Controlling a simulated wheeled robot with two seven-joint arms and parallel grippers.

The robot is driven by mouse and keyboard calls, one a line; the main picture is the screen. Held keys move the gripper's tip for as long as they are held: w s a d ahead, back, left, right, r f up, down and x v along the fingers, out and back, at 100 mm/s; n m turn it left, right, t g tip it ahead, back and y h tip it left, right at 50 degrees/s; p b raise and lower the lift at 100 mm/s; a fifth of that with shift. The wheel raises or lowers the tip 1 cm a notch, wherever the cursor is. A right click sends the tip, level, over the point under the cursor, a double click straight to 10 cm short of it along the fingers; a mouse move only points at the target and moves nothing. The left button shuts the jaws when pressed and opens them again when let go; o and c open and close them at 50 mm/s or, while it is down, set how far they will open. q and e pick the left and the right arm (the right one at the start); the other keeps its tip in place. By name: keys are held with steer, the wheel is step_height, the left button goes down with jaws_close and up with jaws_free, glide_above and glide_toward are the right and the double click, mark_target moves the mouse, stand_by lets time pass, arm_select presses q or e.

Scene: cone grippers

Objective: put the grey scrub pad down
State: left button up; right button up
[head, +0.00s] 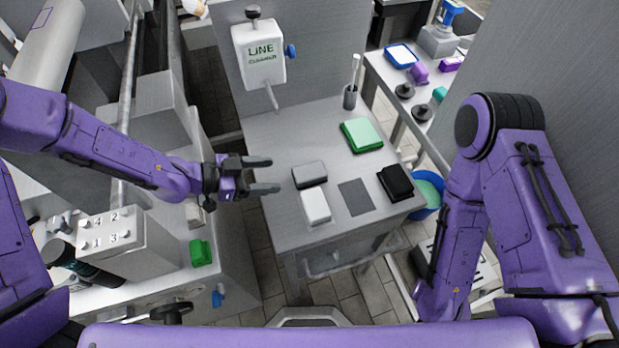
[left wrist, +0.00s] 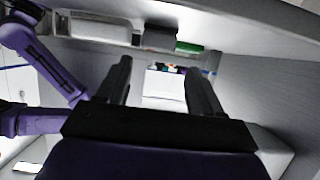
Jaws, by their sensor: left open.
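The grey scrub pad (head: 310,174) lies on the grey worktable, just behind the white pad (head: 316,205). My left gripper (head: 268,175) is open and empty, to the left of the grey pad at the table's left edge, with its fingers pointing right and apart from the pad. In the left wrist view, the two open fingers (left wrist: 157,82) have nothing between them. A grey block that looks like the pad (left wrist: 160,37) shows above them. My right arm reaches down at the right of the head view; its gripper is not visible.
A flat dark grey square (head: 356,197) lies between the white pad and a black pad (head: 396,182). A green pad (head: 361,135) is behind.

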mark_target(294, 176)
arm_select(q)
steer(key=x, duration=0.2)
steer(key=p+x, duration=0.1)
steer(key=x, duration=0.3)
steer(key=shift+s+d+f, duration=0.1)
steer(key=shift+d+f, duration=0.15)
steer(key=shift+f, duration=0.15)
steer(key=c, duration=0.9)
steer(key=shift+r, duration=0.15)
